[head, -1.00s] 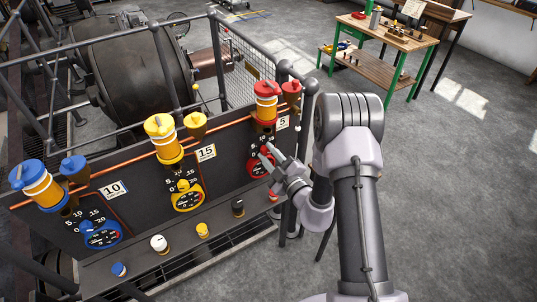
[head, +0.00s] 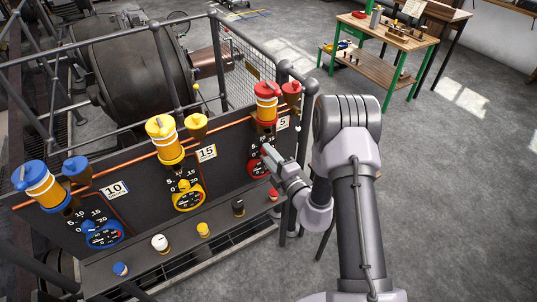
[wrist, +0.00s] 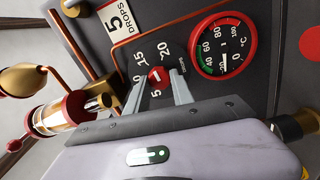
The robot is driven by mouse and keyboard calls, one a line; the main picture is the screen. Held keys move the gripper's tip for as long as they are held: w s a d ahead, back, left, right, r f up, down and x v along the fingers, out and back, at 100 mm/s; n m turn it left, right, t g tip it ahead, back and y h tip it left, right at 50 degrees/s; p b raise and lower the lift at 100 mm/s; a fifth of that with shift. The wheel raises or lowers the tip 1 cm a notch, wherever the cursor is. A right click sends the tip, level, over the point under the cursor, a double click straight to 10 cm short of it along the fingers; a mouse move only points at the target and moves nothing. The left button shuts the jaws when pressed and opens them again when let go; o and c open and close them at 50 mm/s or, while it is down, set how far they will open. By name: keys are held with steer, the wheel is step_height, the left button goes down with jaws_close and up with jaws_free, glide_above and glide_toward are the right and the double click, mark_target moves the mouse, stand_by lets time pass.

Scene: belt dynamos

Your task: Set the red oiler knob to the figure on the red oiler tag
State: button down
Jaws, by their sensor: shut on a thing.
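The red oiler (head: 266,100) stands at the right end of the dark panel. Its white tag (head: 282,123) reads 5; in the wrist view the tag (wrist: 118,20) reads "5 DROPS". The small red knob (wrist: 158,75) has a pale mark on its face and sits on a dial figured 5, 10, 15 and 20. The exact figure its mark points at is hard to tell. My gripper (wrist: 155,82) is shut on the red knob, with one finger on each side of it. In the head view my gripper (head: 271,158) hides the knob.
A red-rimmed °C gauge (wrist: 223,46) is close beside the knob. A copper pipe (head: 225,126) runs along the panel. Yellow (head: 163,140) and blue (head: 40,183) oilers with tags 15 and 10 stand to the left. Several small capped items line the ledge below.

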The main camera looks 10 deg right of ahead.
steer(key=shift+d+f+n+b, duration=0.15)
steer(key=shift+n+b, duration=3.1)
steer(key=shift+n, duration=3.95)
steer(key=shift+d+f+n+b, duration=0.1)
steer(key=shift+n+b, duration=3.15)
steer(key=shift+n, duration=3.95)
steer(key=shift+r, duration=0.1)
steer(key=shift+w, duration=0.1)
steer(key=c, duration=1.1)
jaws_free()
